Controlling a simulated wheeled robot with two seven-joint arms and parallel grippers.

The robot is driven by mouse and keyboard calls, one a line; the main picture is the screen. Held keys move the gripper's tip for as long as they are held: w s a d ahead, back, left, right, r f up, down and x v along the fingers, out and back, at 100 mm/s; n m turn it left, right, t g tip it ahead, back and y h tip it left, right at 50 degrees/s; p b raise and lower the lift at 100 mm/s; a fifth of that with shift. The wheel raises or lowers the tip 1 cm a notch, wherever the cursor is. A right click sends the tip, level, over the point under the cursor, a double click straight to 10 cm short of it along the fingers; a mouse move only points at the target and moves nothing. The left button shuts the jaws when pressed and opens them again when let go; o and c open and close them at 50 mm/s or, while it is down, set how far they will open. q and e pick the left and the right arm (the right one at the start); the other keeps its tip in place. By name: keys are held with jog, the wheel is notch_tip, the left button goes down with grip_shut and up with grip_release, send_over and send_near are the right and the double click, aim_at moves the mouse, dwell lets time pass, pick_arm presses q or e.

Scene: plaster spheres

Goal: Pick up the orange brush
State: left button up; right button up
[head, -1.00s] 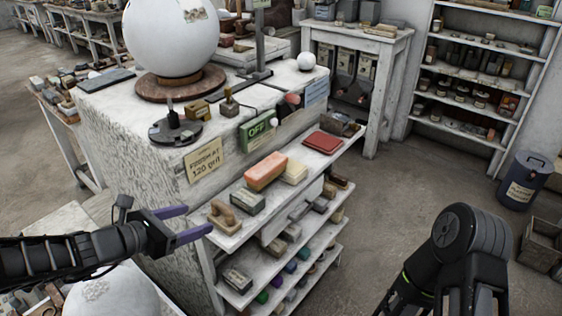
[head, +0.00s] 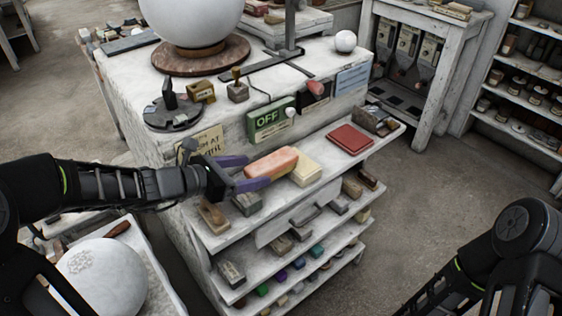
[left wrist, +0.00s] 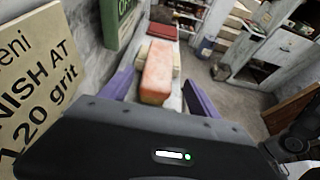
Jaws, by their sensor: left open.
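The orange brush (head: 272,162), a block with an orange top, lies on the upper side shelf of the white plaster workbench. My left gripper (head: 259,171) is open at the brush's near left end, its two purple fingers spread. In the left wrist view the orange brush (left wrist: 157,72) shows lengthwise between the fingers (left wrist: 158,85), and its far end reaches past the tips. I see no finger pressed on it. The brush's underside is hidden. My right arm shows at the lower right, but its gripper is out of view.
A cream block (head: 305,170) sits close beside the brush. A dark block (head: 247,204) and a wooden-handled tool (head: 214,217) lie under my gripper. A green OFF sign (head: 270,119) hangs behind. A red flat pad (head: 349,139) lies farther right, with bare shelf between.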

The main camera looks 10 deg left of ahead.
aim_at(272, 166)
pick_arm(q)
jog(key=shift+s, duration=0.1)
jog(key=shift+x, duration=1.35)
jog(key=shift+a+r, duration=0.1)
jog(key=shift+p+x, duration=0.45)
jog(key=shift+x, duration=2.2)
jog(key=shift+a, duration=0.15)
jog(key=shift+r, duration=0.1)
grip_shut()
